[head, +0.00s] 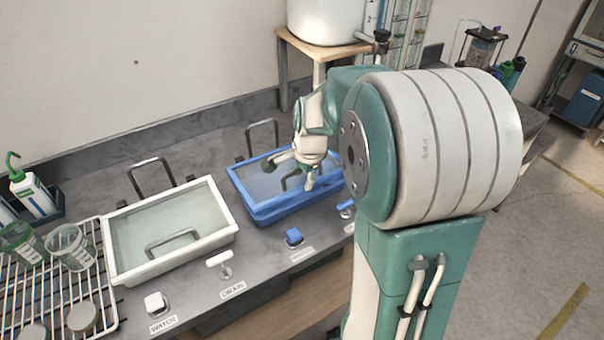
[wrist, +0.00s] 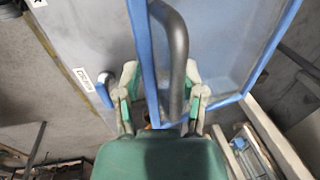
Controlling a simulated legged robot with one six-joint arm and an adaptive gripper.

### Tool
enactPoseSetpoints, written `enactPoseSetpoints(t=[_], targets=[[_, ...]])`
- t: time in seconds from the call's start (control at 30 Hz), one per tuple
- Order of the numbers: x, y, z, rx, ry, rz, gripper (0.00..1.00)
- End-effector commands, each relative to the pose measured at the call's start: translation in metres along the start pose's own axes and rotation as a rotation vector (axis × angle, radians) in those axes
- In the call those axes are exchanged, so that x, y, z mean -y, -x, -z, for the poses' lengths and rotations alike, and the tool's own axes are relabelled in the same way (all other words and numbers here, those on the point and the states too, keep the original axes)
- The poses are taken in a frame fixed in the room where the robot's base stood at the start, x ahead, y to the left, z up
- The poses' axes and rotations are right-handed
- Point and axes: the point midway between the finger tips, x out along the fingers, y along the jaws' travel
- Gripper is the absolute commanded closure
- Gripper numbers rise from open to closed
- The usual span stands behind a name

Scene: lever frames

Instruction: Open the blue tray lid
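The blue tray (head: 262,212) sits in the counter, with its blue-framed, see-through lid (head: 262,178) lying over it, looking shut. A dark handle (wrist: 178,62) stands on the lid; in the head view my gripper partly hides it. My gripper (head: 309,182) is low over the right part of the lid, pointing down. In the wrist view my gripper (wrist: 163,85) has its two fingers spread, with the handle and a blue frame edge between them. Gaps show beside the fingers, and I cannot tell whether either touches the handle.
A white-rimmed tray (head: 121,264) with its own dark handle is to the left. Small levers, one blue (head: 293,237) and one white (head: 219,258), stand along the counter front. A wire rack (head: 60,292) with cups is at far left. A white tank (head: 326,20) stands behind.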

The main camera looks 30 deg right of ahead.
Motion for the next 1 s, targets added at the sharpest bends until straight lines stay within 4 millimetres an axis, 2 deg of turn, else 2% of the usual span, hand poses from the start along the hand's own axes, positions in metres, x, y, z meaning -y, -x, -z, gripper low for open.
enactPoseSetpoints(t=[0.23, 0.3, 0.37, 0.6, 0.7, 0.83, 1.0], targets=[[0.001, 0.001, 0.000, 0.000, 0.000, -0.001, 0.50], [0.005, 0.009, 0.001, 0.001, 0.002, -0.006, 0.50], [0.012, 0.024, 0.001, 0.004, 0.005, -0.020, 0.50], [0.032, 0.105, 0.001, 0.003, 0.007, -0.114, 0.50], [0.033, 0.125, 0.000, 0.001, 0.002, -0.139, 0.50], [0.032, 0.128, 0.000, 0.001, 0.000, -0.152, 0.50], [0.028, 0.103, 0.000, 0.002, -0.001, -0.157, 0.50]])
